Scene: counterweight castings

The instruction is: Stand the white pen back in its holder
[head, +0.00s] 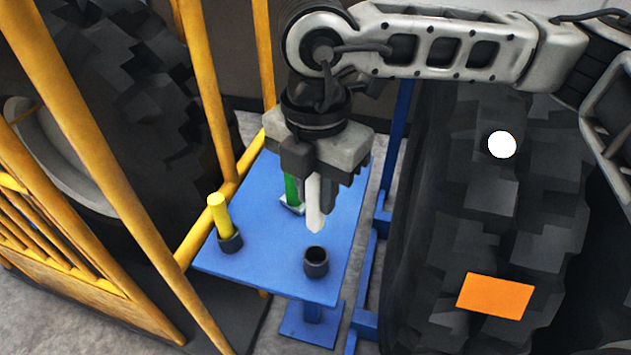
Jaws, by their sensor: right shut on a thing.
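My right gripper (315,186) points down over a blue table and is shut on the white pen (315,210). The pen hangs upright below the fingers, its upper part hidden between them. An empty dark round holder (316,264) stands on the table, a little nearer to me than the pen; the pen's lower end appears just above and behind its mouth. I cannot tell the exact gap. My left gripper is not in view.
A yellow pen (219,213) leans in another dark holder (230,244) at left. A green pen (292,190) stands behind the white pen in a pale holder. The blue table (270,262) sits between yellow rails (209,90) and a big tyre (480,220) bearing an orange patch (495,296).

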